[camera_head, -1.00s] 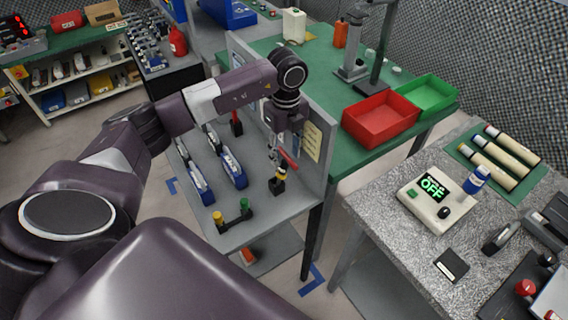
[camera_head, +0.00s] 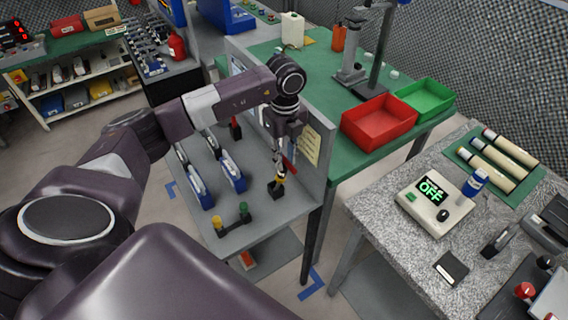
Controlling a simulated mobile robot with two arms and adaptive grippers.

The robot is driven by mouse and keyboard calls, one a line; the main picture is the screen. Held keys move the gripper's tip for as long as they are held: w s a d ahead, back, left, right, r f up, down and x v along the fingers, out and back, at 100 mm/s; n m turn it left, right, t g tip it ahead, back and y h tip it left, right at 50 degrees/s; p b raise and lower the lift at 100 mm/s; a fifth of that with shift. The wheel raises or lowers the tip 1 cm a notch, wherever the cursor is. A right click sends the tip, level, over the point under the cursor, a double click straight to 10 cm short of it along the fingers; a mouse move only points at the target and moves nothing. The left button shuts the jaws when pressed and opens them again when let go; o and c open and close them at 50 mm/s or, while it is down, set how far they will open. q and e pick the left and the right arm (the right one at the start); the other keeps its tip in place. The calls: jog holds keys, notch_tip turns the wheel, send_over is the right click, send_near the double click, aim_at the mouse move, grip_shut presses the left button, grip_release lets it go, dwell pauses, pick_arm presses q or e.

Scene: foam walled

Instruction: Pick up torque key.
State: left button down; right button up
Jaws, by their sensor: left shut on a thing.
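My left gripper (camera_head: 281,162) reaches down over the grey bench at the middle of the view. It is shut on a small upright tool with a yellow part (camera_head: 281,177), which I take for the torque key. The fingers hide most of its upper part. The tool's lower end is at a black holder (camera_head: 276,190) on the bench, and I cannot tell whether it is still seated there. A red piece (camera_head: 290,168) shows just right of the fingers. My right gripper is not in view.
The bench's upright grey panel (camera_head: 318,165) is close on the right. Beyond it are red (camera_head: 380,124) and green (camera_head: 428,100) bins.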

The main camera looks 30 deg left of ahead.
pick_arm(q)
notch_tip(320, 180, up, 29)
jog(key=p, duration=0.7)
dwell(1.0)
